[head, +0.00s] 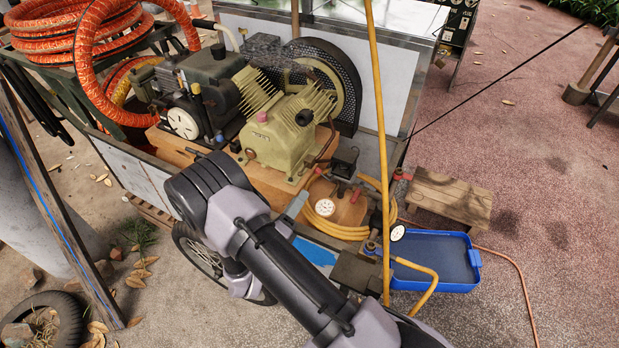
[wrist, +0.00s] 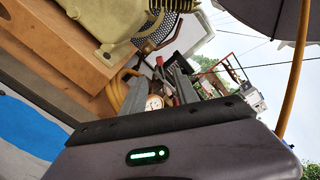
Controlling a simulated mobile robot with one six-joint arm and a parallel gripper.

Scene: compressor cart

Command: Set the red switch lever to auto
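A black switch box (head: 345,160) stands at the front of the compressor cart, beside the tan compressor. A small red part (head: 357,194) shows just below it, and it may be the red switch lever; its setting is too small to read. In the wrist view a thin red part (wrist: 159,61) shows past the gripper body, close to a white gauge (wrist: 154,102). My gripper (wrist: 182,80) points toward these fittings; its grey fingers look near each other, but the gap is unclear. In the head view my arm hides most of the gripper. I see no contact with the lever.
A round gauge (head: 325,207) and coiled yellow hose (head: 345,232) lie around the fittings. A blue tray (head: 432,262) and wooden stool (head: 448,198) stand at right. Open ground lies farther right.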

